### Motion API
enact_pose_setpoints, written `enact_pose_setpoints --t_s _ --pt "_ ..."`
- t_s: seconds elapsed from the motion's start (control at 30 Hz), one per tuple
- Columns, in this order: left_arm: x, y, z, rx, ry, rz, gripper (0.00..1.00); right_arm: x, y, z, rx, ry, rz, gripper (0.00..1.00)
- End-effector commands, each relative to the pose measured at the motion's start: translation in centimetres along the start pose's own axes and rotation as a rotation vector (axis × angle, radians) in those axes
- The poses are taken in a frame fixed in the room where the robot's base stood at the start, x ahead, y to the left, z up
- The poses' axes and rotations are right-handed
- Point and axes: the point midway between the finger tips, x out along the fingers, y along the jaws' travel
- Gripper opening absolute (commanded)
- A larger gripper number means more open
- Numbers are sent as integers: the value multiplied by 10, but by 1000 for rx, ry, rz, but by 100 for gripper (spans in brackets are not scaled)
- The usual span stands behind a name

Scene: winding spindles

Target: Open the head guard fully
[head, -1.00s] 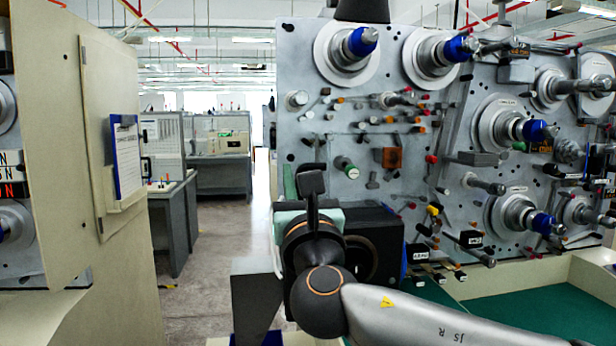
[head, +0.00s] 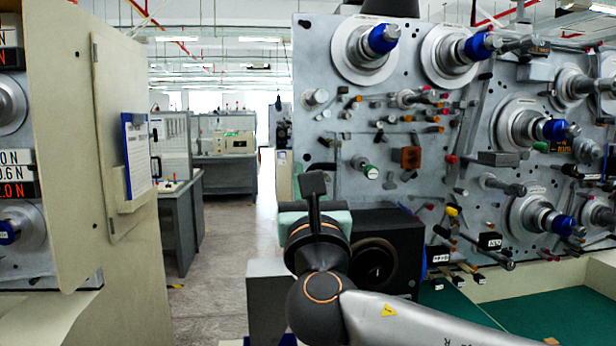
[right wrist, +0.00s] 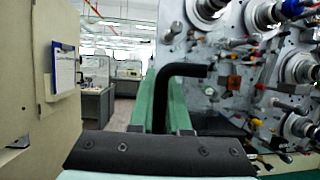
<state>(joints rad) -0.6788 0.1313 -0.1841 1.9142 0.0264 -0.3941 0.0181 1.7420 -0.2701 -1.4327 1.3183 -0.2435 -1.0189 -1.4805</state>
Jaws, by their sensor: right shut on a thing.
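A black bent bar (right wrist: 186,70), which looks like the guard's handle, stands up and bends right in the right wrist view. My right gripper (right wrist: 162,100) is shut on its upright part, between two long green fingers. The guard panel itself cannot be made out. In the head view my right gripper (head: 318,213) is in front of a black box (head: 395,245) at the spindle panel's lower left; its fingers and the bar are mostly hidden behind the wrist. My left gripper is out of view.
The grey spindle panel (head: 335,110) with blue-tipped spindles and many pegs fills the right. A beige cabinet (head: 70,130) with a clipboard (head: 137,155) stands at the left. Between them is an open floor aisle (head: 225,255). A green surface (head: 565,315) lies at lower right.

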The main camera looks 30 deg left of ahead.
Motion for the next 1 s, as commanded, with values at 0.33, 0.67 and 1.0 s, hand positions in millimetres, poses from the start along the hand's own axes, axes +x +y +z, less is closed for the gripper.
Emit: enact_pose_setpoints --t_s 0.33,0.67,1.0 --pt "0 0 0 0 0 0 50 1 -1 1 0 -2 -3 27" --pt "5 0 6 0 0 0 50 -15 -1 -2 3 -1 0 27" --pt "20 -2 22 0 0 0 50 -72 -1 -3 2 -2 0 27"
